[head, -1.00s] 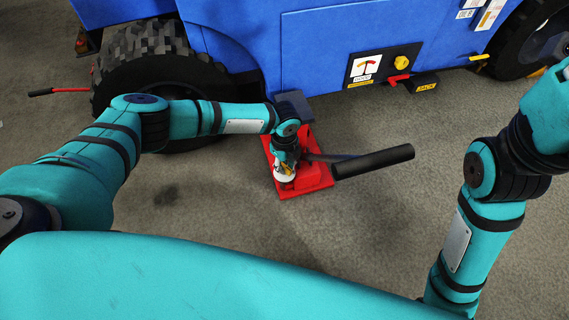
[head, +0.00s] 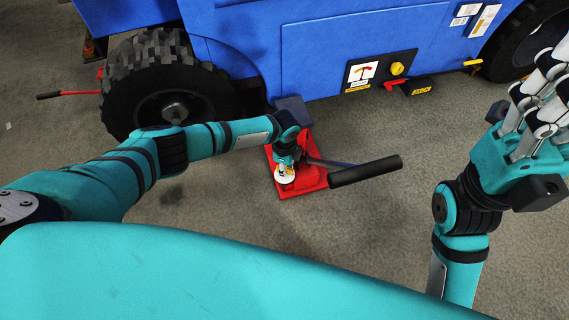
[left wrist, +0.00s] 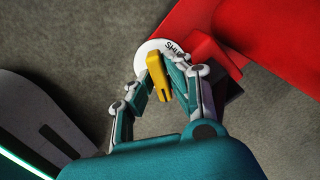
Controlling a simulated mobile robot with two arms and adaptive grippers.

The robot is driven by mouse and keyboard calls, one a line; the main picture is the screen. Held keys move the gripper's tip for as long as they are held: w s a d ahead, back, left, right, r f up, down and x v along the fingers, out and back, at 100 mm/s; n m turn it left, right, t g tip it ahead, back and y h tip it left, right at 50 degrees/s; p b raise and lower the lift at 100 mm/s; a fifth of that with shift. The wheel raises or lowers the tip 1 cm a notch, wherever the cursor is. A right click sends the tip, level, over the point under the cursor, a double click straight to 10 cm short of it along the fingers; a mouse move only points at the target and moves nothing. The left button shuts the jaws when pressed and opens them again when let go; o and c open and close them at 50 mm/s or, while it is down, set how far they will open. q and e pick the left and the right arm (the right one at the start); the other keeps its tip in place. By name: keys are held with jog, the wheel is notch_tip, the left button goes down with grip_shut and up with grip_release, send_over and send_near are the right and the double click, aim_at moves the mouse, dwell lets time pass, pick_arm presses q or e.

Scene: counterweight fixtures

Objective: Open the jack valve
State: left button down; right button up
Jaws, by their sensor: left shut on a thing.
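The red jack (head: 312,178) stands on the floor beside the blue machine, with its black-gripped handle (head: 366,171) pointing right. A round white plate (head: 285,176) is at its near left corner. In the left wrist view the plate (left wrist: 152,48) carries dark letters, partly hidden, that read "SHU". The yellow valve lever (left wrist: 158,78) lies across the plate. My left gripper (head: 284,166), also in the left wrist view (left wrist: 160,75), is shut on the lever. My right gripper (head: 540,95) is raised at the right edge, away from the jack; its fingertips are not clear.
A red bar with a black grip (head: 72,94) juts out at far left. The floor right of the jack is clear.

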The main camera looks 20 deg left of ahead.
pick_arm(q)
jog(key=shift+n, duration=0.4)
jog(key=c, duration=1.3)
grip_release()
notch_tip(320, 180, up, 12)
